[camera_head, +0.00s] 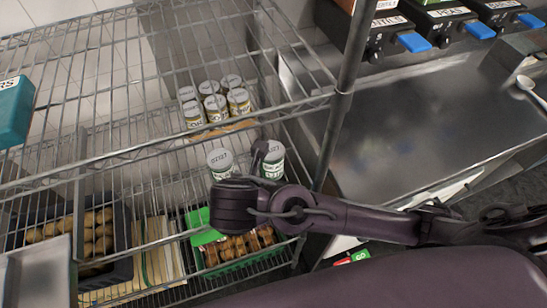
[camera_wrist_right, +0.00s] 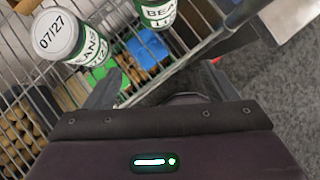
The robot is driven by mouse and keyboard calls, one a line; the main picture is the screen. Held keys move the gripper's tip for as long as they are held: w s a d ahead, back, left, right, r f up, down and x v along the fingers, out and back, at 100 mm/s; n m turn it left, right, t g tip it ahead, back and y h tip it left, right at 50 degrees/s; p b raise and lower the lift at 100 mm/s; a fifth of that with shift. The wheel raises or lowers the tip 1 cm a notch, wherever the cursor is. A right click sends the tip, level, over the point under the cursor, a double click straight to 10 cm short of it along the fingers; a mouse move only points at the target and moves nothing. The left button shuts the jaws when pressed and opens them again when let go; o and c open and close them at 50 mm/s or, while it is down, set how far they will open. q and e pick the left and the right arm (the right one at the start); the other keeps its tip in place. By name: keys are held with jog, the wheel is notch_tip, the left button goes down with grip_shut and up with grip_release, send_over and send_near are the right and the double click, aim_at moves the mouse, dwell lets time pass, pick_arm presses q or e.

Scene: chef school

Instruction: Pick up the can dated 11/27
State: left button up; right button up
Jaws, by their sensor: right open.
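Two green-and-white labelled cans stand apart on the wire shelf. The left can (camera_head: 220,162) also shows in the right wrist view (camera_wrist_right: 58,35), where its grey lid reads 07/27. My right gripper (camera_wrist_right: 157,88) is open and empty, close to the two cans. In the head view a dark finger partly covers the right can. My left gripper is not in view.
Several more cans (camera_head: 213,101) stand grouped on cardboard on a shelf further back. Wire rack bars and an upright post (camera_head: 345,85) stand close to the arm. A steel counter (camera_head: 410,120) is at right.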

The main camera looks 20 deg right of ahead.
aim_at(269, 159)
jog(key=w+d, duration=0.1)
jog(key=w+p, duration=0.1)
jog(key=w, duration=0.1)
jog(key=w+d+p, duration=0.1)
jog(key=shift+w+d+r, duration=0.1)
jog(key=shift+w+d, duration=0.15)
jog(key=shift+d, duration=0.1)
jog(key=w+d, duration=0.1)
jog(key=w, duration=0.1)
jog(key=shift+w+d+p, duration=0.3)
jog(key=shift+d+p, duration=0.05)
jog(key=p+x, duration=0.1)
jog(key=x, duration=0.4)
jog(key=shift+w+d, duration=0.1)
jog(key=shift+w, duration=0.1)
jog(key=shift+c, duration=0.7)
jog(key=c, duration=0.9)
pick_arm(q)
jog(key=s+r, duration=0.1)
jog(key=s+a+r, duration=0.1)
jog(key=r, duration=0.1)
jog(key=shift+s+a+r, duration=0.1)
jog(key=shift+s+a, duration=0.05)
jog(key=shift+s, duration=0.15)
pick_arm(e)
jog(key=shift+c, duration=1.2)
